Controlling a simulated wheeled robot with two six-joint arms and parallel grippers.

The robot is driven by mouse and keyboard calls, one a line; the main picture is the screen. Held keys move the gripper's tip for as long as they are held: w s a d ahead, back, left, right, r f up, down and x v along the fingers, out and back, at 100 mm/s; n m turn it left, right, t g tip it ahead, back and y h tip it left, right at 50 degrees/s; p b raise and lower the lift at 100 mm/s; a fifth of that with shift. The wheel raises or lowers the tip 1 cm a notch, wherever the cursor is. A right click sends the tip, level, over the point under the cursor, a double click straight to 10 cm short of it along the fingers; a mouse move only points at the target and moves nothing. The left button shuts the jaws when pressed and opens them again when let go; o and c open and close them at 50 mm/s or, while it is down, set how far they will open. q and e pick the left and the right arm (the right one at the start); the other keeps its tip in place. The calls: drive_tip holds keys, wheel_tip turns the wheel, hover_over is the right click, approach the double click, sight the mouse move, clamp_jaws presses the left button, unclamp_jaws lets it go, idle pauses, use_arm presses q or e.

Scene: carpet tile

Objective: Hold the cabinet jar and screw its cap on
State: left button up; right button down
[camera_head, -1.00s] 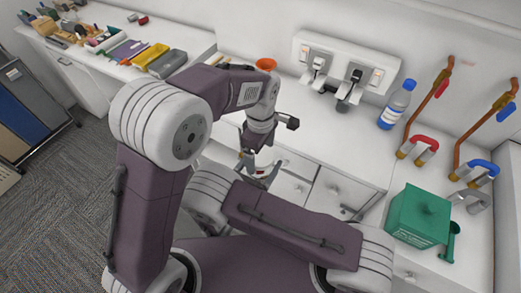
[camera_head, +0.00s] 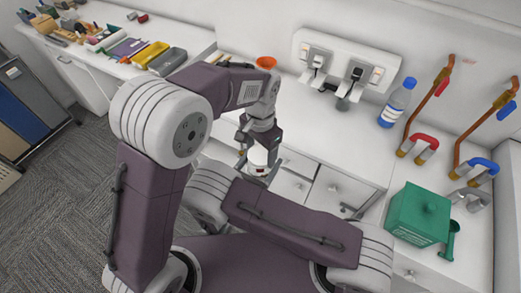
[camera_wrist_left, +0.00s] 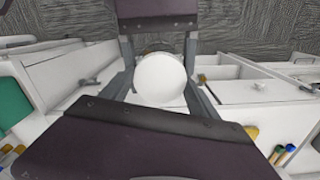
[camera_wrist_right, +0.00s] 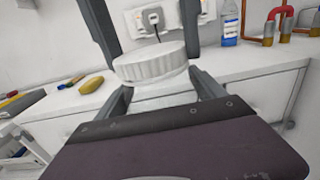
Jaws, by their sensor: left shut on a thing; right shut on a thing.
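The jar (camera_wrist_right: 160,92) stands upright in front of the counter, its white body partly visible in the right wrist view. My right gripper (camera_wrist_right: 164,88) is shut on the jar body from its two sides. The white ribbed cap (camera_wrist_right: 150,65) sits at the jar's top; whether it is fully seated I cannot tell. In the left wrist view the cap's plain round top (camera_wrist_left: 161,78) lies between my left fingers. My left gripper (camera_head: 258,163) points down from above and is shut on the cap. In the head view my right gripper is mostly hidden behind my arm.
White drawers and a counter (camera_head: 330,140) are close behind the jar. On the counter are a socket panel (camera_head: 345,62), a water bottle (camera_head: 397,103), a green box (camera_head: 420,215) and copper pipes (camera_head: 430,105). Various items lie at the far left.

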use_arm(q)
drive_tip(key=m, duration=0.3)
drive_tip(key=o, duration=1.5)
drive_tip(key=shift+o, duration=0.2)
drive_tip(key=shift+r, duration=2.3)
